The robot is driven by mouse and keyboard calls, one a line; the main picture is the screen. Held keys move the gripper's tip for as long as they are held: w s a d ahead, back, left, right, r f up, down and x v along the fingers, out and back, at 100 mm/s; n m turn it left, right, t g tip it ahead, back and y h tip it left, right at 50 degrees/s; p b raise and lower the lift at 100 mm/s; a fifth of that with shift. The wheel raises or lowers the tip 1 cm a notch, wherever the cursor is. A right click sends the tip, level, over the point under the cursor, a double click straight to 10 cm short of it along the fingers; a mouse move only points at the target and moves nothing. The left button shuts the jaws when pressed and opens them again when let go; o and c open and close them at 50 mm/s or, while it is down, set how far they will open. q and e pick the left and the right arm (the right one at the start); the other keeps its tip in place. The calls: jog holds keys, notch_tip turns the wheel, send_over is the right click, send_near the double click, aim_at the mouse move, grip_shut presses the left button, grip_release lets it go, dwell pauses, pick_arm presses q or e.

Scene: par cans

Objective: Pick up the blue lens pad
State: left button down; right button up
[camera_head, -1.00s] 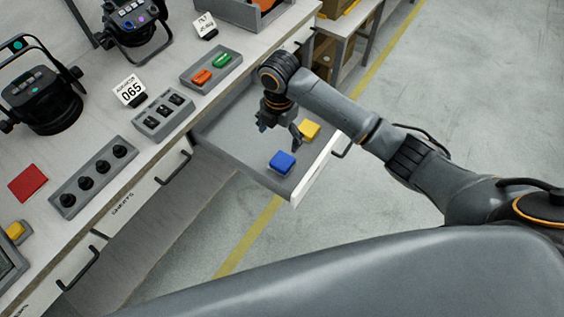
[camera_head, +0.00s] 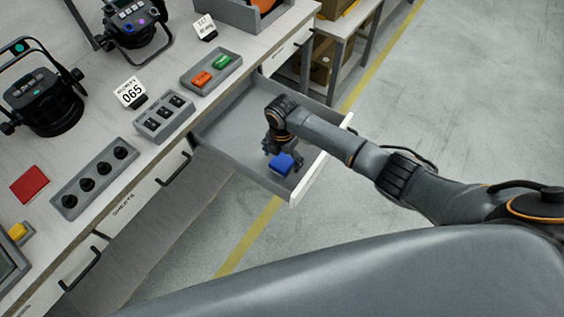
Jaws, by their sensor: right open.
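I cannot tell whether the fingers touch the pad. My left gripper is not in view.
The bench above holds a red pad (camera_head: 29,184), a tray of black knobs (camera_head: 94,177), a switch tray (camera_head: 163,117), a tray with orange and green pieces (camera_head: 211,70) and lamps (camera_head: 44,100). The floor at right is clear.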

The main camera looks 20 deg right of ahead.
jog(key=shift+f, duration=0.65)
jog(key=c, duration=1.3)
jog(key=shift+r, duration=0.15)
jog(key=shift+r, duration=0.55)
jog(key=s+a+r, duration=0.2)
jog(key=s+r, duration=0.1)
jog(key=r, duration=0.1)
jog(key=s+a+r, duration=0.3)
jog(key=s, duration=0.1)
jog(key=s+a+r+b, duration=0.1)
jog(key=s+a+r, duration=0.2)
jog(key=s+r, duration=0.1)
jog(key=shift+s+a+r, duration=0.1)
jog(key=shift+a+r, duration=0.15)
jog(key=shift+r, duration=0.1)
